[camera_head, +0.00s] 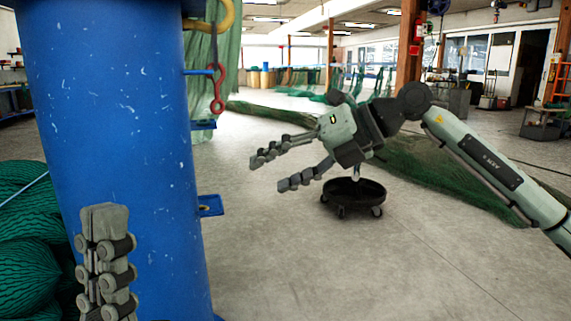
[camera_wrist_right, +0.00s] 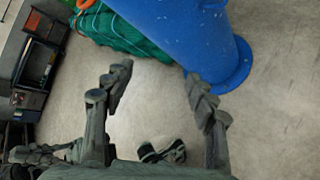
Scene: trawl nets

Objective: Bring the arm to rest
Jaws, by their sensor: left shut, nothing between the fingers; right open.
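My right arm (camera_head: 490,168) reaches in from the right edge of the head view. Its right gripper (camera_head: 267,175) points left toward the blue column, with its fingers spread and nothing between them. A gap shows between the fingers and the column. The right gripper (camera_wrist_right: 158,78) also shows open and empty in the right wrist view, above bare floor. My left gripper (camera_head: 106,225) stands upright at the bottom left of the head view, in front of the column. Its fingers are together and hold nothing. Most of the left arm is out of view.
The thick blue column (camera_head: 115,120) has brackets (camera_head: 209,205) on its right side. A red shackle (camera_head: 217,90) hangs beside it. Green netting (camera_head: 420,175) lies behind my right arm, with more (camera_head: 25,240) at left. A black wheeled dolly (camera_head: 352,195) stands behind the gripper. The front floor is clear.

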